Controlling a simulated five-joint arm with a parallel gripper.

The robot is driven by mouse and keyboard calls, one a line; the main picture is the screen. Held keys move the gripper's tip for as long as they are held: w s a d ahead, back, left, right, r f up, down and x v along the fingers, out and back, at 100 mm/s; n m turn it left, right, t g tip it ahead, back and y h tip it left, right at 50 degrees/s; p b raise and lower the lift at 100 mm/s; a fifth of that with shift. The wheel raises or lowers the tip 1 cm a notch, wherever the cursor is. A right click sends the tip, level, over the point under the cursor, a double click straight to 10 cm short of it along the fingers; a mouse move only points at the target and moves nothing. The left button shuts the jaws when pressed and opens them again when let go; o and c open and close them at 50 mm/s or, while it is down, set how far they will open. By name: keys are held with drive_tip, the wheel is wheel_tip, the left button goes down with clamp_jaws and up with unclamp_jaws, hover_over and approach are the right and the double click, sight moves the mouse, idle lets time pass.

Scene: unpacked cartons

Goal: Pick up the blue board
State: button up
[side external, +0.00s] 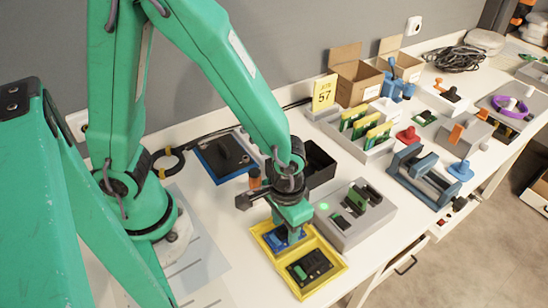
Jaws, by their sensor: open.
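A small blue board (274,240) lies in the back compartment of a yellow two-part tray (335,266). My gripper (292,236) points down at the blue board, its fingertips at or just over it, and hides part of it. I cannot tell whether the fingers touch the board. The jaws are open. A dark green and black board (309,267) lies in the tray's front compartment.
A grey fixture (347,238) with green boards stands right of the tray, close to my gripper. A black bin (320,168) stands behind. A blue-edged mat with a black device (224,155) lies back left. A grey rack (376,150) holds yellow-topped green boards.

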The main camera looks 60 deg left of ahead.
drive_tip(key=shift+f, duration=0.3)
drive_tip(key=shift+c, duration=0.2)
clamp_jaws()
